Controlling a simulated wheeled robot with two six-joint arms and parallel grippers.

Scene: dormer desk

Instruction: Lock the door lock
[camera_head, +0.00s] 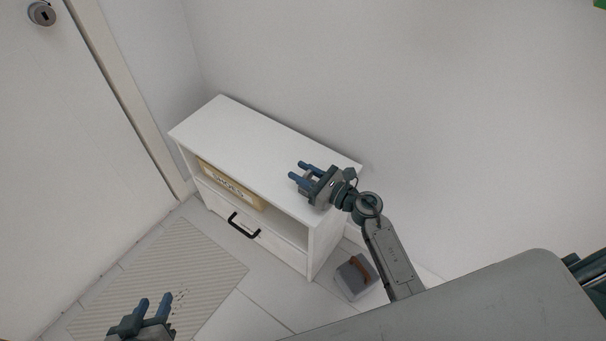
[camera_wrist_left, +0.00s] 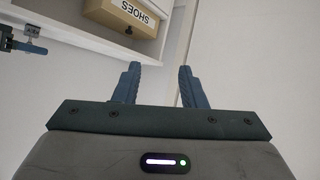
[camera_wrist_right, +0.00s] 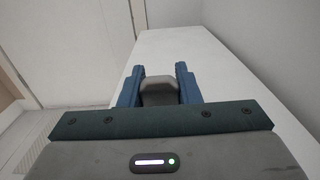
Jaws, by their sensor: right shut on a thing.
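The door lock (camera_head: 42,14) is a round metal cylinder with a dark slot, on the white door (camera_head: 60,130) at the upper left of the head view. My right gripper (camera_head: 298,172) is above the right part of the white cabinet's top, well away from the lock. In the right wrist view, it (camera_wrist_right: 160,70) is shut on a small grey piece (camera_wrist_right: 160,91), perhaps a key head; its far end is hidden. My left gripper (camera_head: 154,303) is low at the bottom left, above the floor near the mat. In the left wrist view, its fingers (camera_wrist_left: 160,82) are apart and empty.
The white cabinet (camera_head: 225,115) holds a SHOES box (camera_head: 232,188) on its open shelf, above a drawer with a black handle (camera_head: 243,226). A striped mat (camera_head: 190,265) lies before the door. A grey box with a brown handle (camera_head: 356,278) stands right of the cabinet.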

